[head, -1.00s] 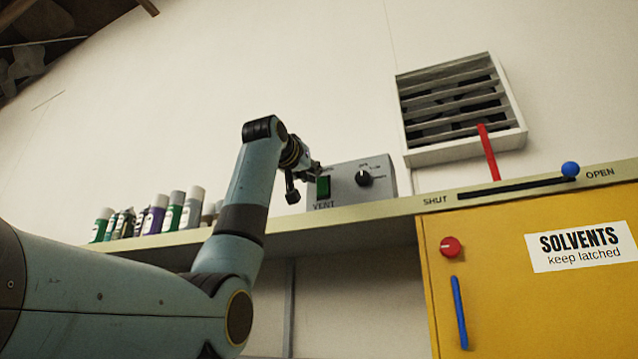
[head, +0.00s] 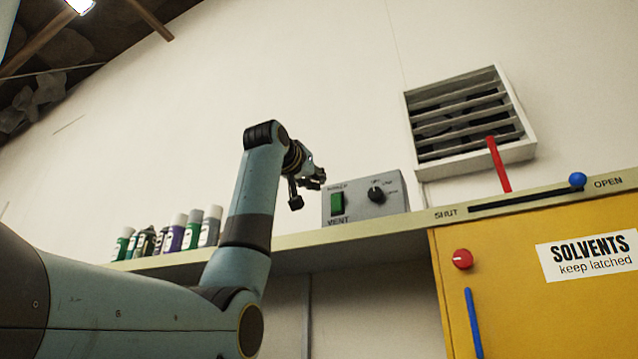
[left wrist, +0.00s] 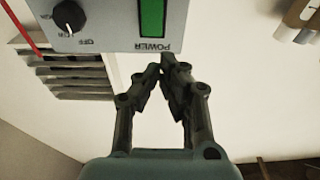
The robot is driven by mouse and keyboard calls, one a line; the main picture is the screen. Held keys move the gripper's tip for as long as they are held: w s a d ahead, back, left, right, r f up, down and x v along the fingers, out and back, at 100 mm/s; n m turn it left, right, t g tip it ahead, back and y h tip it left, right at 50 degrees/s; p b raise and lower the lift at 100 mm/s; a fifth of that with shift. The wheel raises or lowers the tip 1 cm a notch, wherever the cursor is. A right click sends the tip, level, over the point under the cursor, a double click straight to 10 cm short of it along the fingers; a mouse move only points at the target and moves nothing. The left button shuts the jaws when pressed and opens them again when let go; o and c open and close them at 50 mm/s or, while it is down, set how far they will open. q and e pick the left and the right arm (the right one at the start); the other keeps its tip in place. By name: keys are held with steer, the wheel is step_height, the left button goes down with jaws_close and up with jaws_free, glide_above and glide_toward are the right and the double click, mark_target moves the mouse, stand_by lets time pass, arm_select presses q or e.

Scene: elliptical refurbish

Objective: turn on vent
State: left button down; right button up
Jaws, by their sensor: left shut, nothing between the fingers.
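The grey vent box (head: 362,208) stands on the shelf, with VENT printed at its lower left. On its front are a green rectangular power switch (head: 337,204) and a black round knob (head: 376,195). My left gripper (head: 318,180) is shut and empty, just left of the box near its top corner, apart from the switch in the picture. In the left wrist view the box appears upside down, with the green switch (left wrist: 152,18) and knob (left wrist: 69,17), and my left fingertips (left wrist: 163,68) sit just below the POWER label. My right gripper is not in view.
A louvred wall vent (head: 470,120) hangs above right. Several bottles (head: 175,232) stand left on the shelf. A yellow solvents cabinet (head: 510,290) is below right.

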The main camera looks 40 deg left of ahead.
arm_select(q)
steer(key=r+b+v, duration=0.1)
steer(key=b+v, duration=0.3)
steer(key=v, duration=0.3)
steer(key=shift+f, duration=0.35)
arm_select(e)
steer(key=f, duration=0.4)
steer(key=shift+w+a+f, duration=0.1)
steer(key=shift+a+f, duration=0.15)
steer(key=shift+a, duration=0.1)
arm_select(q)
steer(key=shift+s+d, duration=0.15)
steer(key=shift+s, duration=0.05)
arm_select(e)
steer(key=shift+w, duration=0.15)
